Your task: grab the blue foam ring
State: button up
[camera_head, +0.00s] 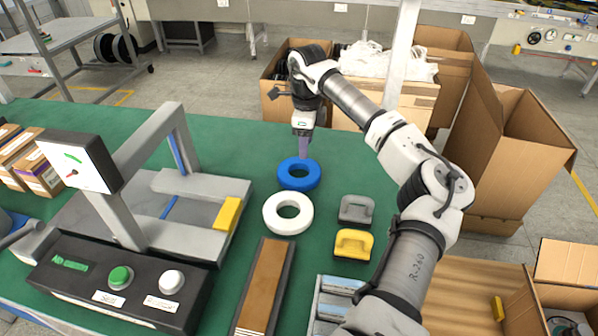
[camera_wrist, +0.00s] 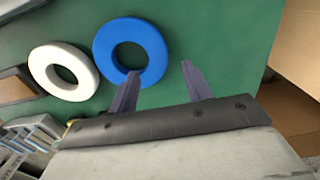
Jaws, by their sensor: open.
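The blue foam ring (camera_head: 299,183) lies flat on the green table top (camera_head: 235,150), just behind a white ring (camera_head: 271,224). In the wrist view the blue ring (camera_wrist: 107,42) is left of centre and the white ring (camera_wrist: 82,85) is to its left. My gripper (camera_head: 303,155) points down above the far part of the blue ring. In the wrist view my gripper (camera_wrist: 158,72) has its two purple fingers apart with nothing between them. The left finger's tip overlaps the near edge of the blue ring; I cannot tell whether they touch.
A press-like fixture with a control box (camera_head: 110,285) stands at left. A grey bracket (camera_head: 356,209), a yellow bracket (camera_head: 353,244) and a long brown block (camera_head: 264,285) lie near the rings. Cardboard boxes (camera_head: 505,130) stand beyond the table's right edge.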

jog(key=f, duration=0.2)
jog(key=a+f+p, duration=0.1)
jog(key=f, duration=0.1)
jog(key=shift+f+p, duration=0.1)
jog(key=shift+p, duration=0.2)
jog(key=shift+f, duration=0.55)
jog(key=c, duration=1)
jog(key=shift+r, duration=0.1)
jog(key=shift+c, duration=0.2)
